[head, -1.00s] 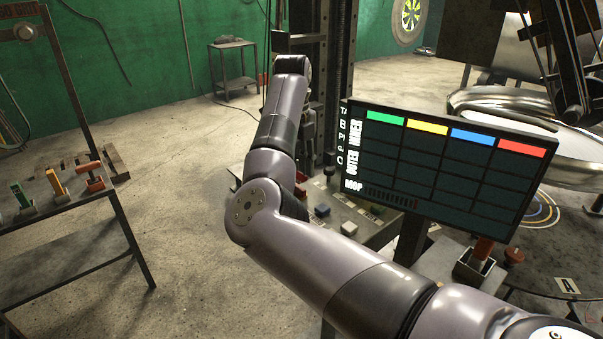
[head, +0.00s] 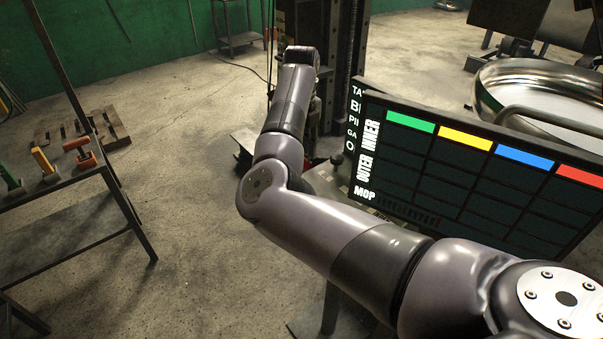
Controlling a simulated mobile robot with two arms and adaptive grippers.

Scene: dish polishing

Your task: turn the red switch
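My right arm reaches in from the lower right and bends up to a dark wrist joint near the top middle. My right gripper is mostly hidden behind the forearm, and its fingertips cannot be made out. A control panel (head: 326,181) shows partly between my arm and the screen; no red switch can be made out on it. A small red-orange handle (head: 80,150) stands on the left table, beside a yellow one (head: 42,162) and a green one (head: 10,177). I cannot tell whether it is the red switch. My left gripper is not in view.
A dark screen (head: 470,185) with green, yellow, blue and red headers fills the right, close to my arm. A large shiny metal bowl (head: 535,75) is behind it. The left table (head: 75,230) stands apart from my arm. Open concrete floor (head: 190,190) lies between.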

